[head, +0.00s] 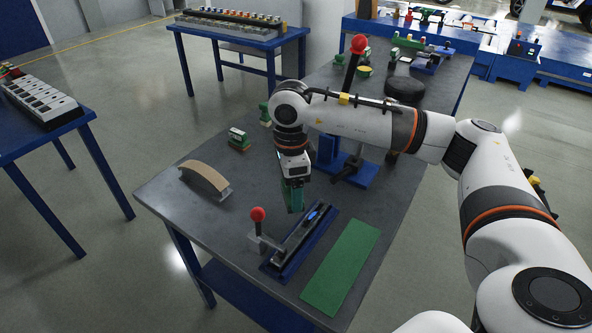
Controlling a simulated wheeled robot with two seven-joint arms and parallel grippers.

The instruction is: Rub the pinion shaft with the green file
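My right arm comes in from the right, and its gripper (292,188) points down over the grey table. It appears shut on a green block-like tool, which I take for the green file (293,199); the fingertips are hard to make out. Just below and in front of it is a long blue fixture (285,267) with a slim dark bar lying along it, likely the pinion shaft (297,236). The file looks to be above the fixture's far end; I cannot tell whether it touches. My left gripper is not in view.
A red-knobbed lever (258,215) stands at the fixture's left side. A green mat (341,267) lies to the right, a curved brown piece (204,178) to the left. A taller blue press (350,168) stands behind my wrist. A small green-and-white item (239,139) stands farther back.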

